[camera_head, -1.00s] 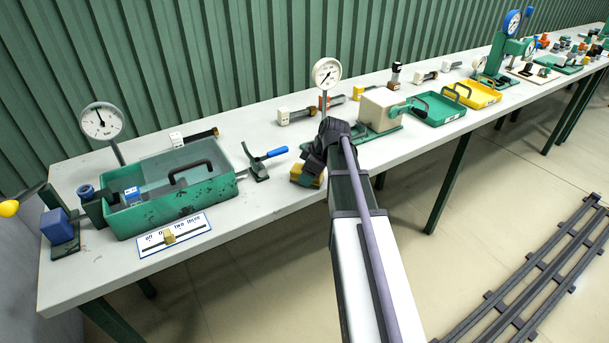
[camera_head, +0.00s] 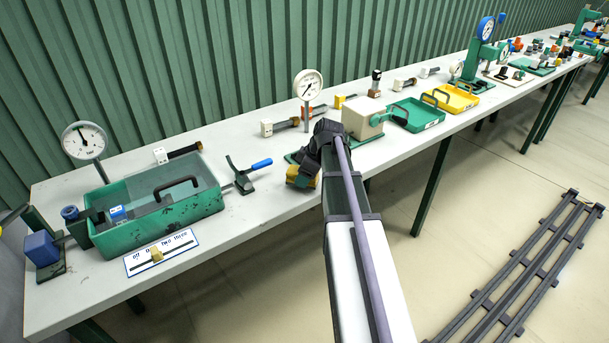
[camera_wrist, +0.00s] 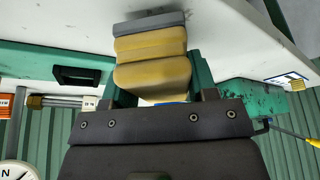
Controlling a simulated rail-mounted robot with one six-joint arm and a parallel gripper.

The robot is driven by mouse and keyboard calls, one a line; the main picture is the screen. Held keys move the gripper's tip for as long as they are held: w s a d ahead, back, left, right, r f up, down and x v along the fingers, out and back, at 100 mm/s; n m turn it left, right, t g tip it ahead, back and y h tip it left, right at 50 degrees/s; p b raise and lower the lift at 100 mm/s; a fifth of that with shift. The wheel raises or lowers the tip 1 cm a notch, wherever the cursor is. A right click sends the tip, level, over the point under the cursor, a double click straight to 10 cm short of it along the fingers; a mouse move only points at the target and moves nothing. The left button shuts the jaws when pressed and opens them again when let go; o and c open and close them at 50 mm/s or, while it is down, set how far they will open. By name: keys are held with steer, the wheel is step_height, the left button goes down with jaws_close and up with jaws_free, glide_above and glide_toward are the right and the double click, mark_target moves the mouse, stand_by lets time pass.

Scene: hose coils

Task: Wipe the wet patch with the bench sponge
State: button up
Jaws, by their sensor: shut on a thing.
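The sponge is a yellow block with a grey layer on one face. It shows at the end of my arm in the head view (camera_head: 301,177) and large in the wrist view (camera_wrist: 150,72). In the wrist view the green fingers of my gripper (camera_wrist: 160,88) are partly hidden behind the sponge and the dark wrist housing. I cannot make out a wet patch in either view.
Left of my gripper are a blue-handled lever clamp (camera_head: 245,174), a green toolbox (camera_head: 150,230) and a label plate (camera_head: 178,250). The beige block (camera_head: 362,118), a dial gauge (camera_head: 308,84), a green tray (camera_head: 415,115) and a yellow tray (camera_head: 452,98) stand behind or right.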

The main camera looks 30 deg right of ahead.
step_height(320, 180, up, 5)
steer(key=p, duration=0.4)
steer(key=shift+r, duration=0.2)
steer(key=shift+f, duration=0.15)
